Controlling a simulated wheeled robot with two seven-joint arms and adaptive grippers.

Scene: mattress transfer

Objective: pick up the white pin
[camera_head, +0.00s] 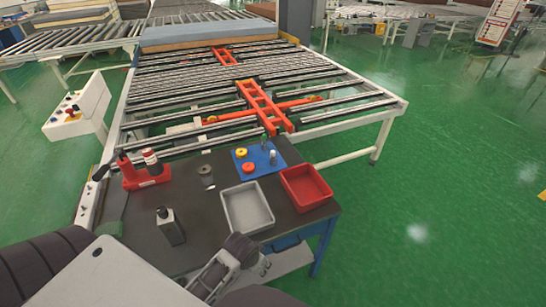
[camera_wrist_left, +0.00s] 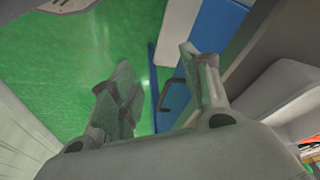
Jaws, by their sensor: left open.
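A small pale upright pin (camera_head: 272,157), which looks like the white pin, stands on the blue mat (camera_head: 261,161) on the dark workbench. A darker pin (camera_head: 264,142) stands just behind it. My left gripper (camera_head: 240,258) is at the bench's front edge, low in the head view, well apart from the pin. In the left wrist view my left gripper (camera_wrist_left: 157,68) has its two fingers spread with nothing between them. Green floor and the blue bench side show past the fingers; the pin is not in that view. My right gripper is not in view.
An empty grey tray (camera_head: 246,207) and a red tray (camera_head: 305,187) sit near the mat. A yellow disc (camera_head: 241,153) and a red disc (camera_head: 248,168) lie on it. A roller conveyor (camera_head: 215,75) is behind.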

